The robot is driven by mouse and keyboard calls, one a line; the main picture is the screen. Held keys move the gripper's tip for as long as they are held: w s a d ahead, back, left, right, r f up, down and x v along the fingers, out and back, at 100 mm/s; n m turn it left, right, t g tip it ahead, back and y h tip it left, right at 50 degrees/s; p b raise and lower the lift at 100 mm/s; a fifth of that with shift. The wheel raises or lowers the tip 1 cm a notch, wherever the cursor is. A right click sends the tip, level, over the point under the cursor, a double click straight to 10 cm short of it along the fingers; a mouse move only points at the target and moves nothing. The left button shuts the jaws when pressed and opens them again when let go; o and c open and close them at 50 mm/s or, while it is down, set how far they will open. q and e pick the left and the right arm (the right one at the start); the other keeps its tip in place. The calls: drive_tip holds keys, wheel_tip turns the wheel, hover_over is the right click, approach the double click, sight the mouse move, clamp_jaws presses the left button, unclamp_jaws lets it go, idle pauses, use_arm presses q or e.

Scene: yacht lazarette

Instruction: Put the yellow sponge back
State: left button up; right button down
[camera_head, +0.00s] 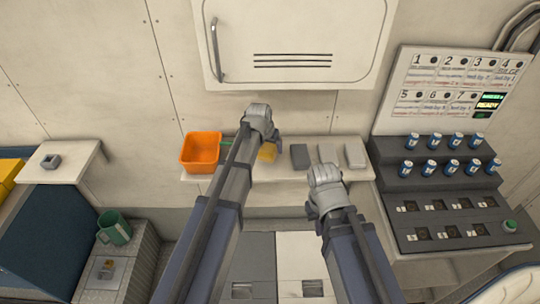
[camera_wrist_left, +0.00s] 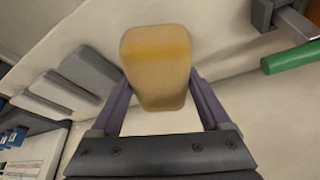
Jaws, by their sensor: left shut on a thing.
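The yellow sponge (camera_head: 267,152) is at the shelf, between the orange bin and a row of grey blocks. In the left wrist view the sponge (camera_wrist_left: 156,70) sits between the two fingers of my left gripper (camera_head: 270,137), which is shut on it. The head view does not show clearly whether the sponge touches the shelf. My right gripper (camera_head: 325,182) is in front of the shelf, below the grey blocks. Its fingers are too unclear to tell whether they are open or shut.
An orange bin (camera_head: 200,153) with a green handle (camera_wrist_left: 291,57) beside it stands left on the shelf (camera_head: 240,173). Grey blocks (camera_head: 328,152) line the right part. A stepped console (camera_head: 440,190) with several blue cans is at the right. A green mug (camera_head: 114,228) stands lower left.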

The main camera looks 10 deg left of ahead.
use_arm(q)
wheel_tip(320, 180, down, 3)
drive_tip(key=b, duration=0.3)
drive_tip(key=shift+f, duration=0.15)
drive_tip(key=shift+w+f+b, duration=0.15)
drive_tip(key=shift+f+b, duration=0.15)
drive_tip(key=shift+b, duration=0.05)
drive_tip(key=shift+w, duration=0.1)
drive_tip(key=shift+f, duration=0.1)
drive_tip(key=o, duration=1)
